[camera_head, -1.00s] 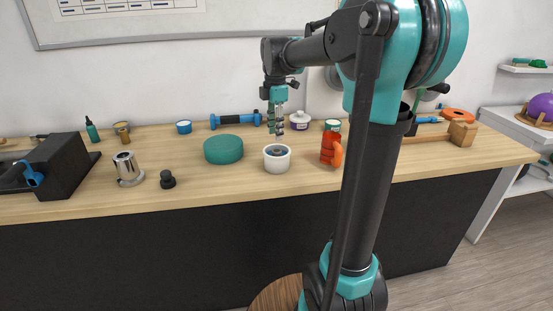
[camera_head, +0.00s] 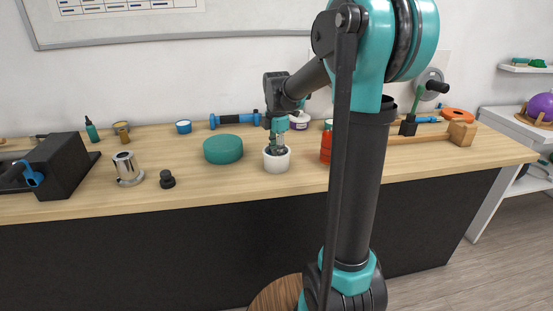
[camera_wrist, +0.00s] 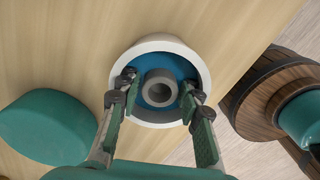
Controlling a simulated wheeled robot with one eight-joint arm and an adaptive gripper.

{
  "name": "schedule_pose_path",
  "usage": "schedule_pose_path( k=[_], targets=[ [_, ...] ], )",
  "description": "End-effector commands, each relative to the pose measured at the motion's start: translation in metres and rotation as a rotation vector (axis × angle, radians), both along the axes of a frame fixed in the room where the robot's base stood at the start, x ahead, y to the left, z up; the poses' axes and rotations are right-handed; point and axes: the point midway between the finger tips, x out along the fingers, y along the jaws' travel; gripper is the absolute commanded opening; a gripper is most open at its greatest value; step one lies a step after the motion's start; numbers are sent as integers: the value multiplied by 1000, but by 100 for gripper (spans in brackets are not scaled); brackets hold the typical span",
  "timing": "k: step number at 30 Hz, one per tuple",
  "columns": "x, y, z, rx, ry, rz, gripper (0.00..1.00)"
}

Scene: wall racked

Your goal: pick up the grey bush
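The grey bush (camera_wrist: 159,87) is a short hollow ring standing on the blue floor of a white round pot (camera_wrist: 198,58). The pot also shows on the bench in the head view (camera_head: 277,165), where its inside is mostly hidden by my gripper (camera_head: 277,148). In the wrist view my gripper (camera_wrist: 160,84) is open, with one finger on each side of the bush and blue showing between. The fingertips reach inside the pot's rim. I cannot tell how deep they are.
A green round block (camera_head: 223,149) stands just left of the pot. An orange-red object (camera_head: 326,148) stands to the right, partly behind my arm. A black knob (camera_head: 167,179) and a metal jug (camera_head: 127,169) are farther left. The bench front is clear.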

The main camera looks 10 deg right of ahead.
Motion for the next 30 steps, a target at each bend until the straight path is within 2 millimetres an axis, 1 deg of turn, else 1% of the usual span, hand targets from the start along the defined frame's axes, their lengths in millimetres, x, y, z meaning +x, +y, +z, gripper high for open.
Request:
schedule_pose_path(
  k=[2, 3, 11, 19, 23, 26, 30],
  targets=[
    [0, 0, 0, 0, 0, 0, 35],
    [0, 0, 0, 0, 0, 0, 33],
    [0, 0, 0, 0, 0, 0, 0],
    [0, 0, 1, 0, 0, 0, 0],
    [0, 0, 6, 0, 0, 0, 0],
    [0, 0, 14, 0, 0, 0, 0],
    [0, 0, 35, 0, 0, 0, 0]
  ],
)
